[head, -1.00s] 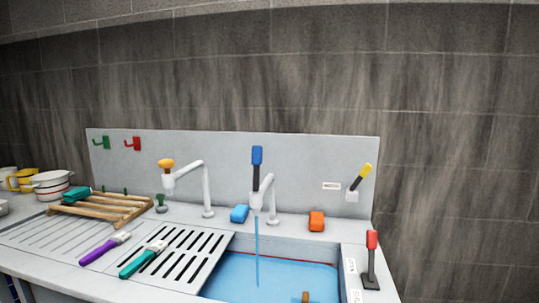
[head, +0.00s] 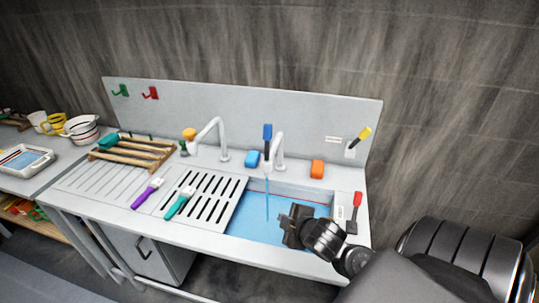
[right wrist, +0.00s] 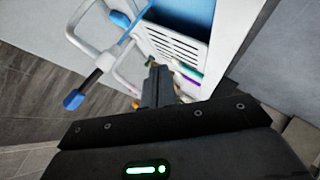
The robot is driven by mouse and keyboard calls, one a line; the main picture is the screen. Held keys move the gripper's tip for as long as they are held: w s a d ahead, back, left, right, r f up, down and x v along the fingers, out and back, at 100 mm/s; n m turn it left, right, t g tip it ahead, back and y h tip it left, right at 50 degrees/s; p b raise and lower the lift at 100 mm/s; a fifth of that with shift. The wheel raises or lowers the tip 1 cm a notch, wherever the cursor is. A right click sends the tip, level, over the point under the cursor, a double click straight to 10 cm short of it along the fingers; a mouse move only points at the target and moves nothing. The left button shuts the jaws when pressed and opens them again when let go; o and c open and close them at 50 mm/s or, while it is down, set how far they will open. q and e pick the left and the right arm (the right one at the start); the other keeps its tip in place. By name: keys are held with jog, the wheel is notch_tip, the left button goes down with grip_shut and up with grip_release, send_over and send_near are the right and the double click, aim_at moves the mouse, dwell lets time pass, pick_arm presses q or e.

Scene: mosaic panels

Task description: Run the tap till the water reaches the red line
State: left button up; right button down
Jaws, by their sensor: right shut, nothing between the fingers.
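The middle tap has a blue lever (head: 267,132), which also shows in the right wrist view (right wrist: 75,99). A thin blue stream (head: 267,200) runs from its spout into the sink. Blue water (head: 250,224) lies in the sink basin. A thin red line (head: 305,201) shows on the basin's back wall, close above the water; the exact gap is too small to tell. My right gripper (head: 287,222) is shut and empty over the basin's right part, right of the stream and apart from the lever. It hides some of the water. My left gripper is out of view.
Another tap with an orange knob (head: 189,134) stands left. A yellow lever (head: 360,138) is on the backsplash and a red lever (head: 356,206) at the sink's right. Blue (head: 252,158) and orange (head: 317,168) sponges sit behind the basin. Two brushes lie on the drainer.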

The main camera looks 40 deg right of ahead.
aim_at(269, 138)
jog(key=w+d+r+n+t, duration=0.2)
jog(key=w+r+n+t, duration=0.1)
jog(key=r, duration=0.6)
jog(key=w+d+r+n+t, duration=0.2)
jog(key=r+n+t, duration=0.1)
jog(key=r, duration=0.5)
jog(key=shift+g, duration=0.3)
jog(key=w+d+b, duration=0.1)
jog(key=w+b, duration=0.1)
jog(key=w, duration=0.2)
jog(key=w+d+f+b, duration=0.1)
jog(key=w+d+b, duration=0.1)
jog(key=w+b, duration=0.1)
jog(key=w+d+b, duration=0.1)
jog(key=w+b, duration=0.1)
jog(key=w, duration=0.2)
jog(key=shift+w+d+f+b, duration=0.15)
jog(key=shift+w+f+b, duration=0.15)
jog(key=shift+f+b, duration=0.1)
jog(key=shift+w+d+h, duration=0.2)
jog(key=shift+d+h, duration=0.1)
jog(key=shift+d, duration=0.3)
jog(key=shift+w+f, duration=0.1)
jog(key=shift+w, duration=0.05)
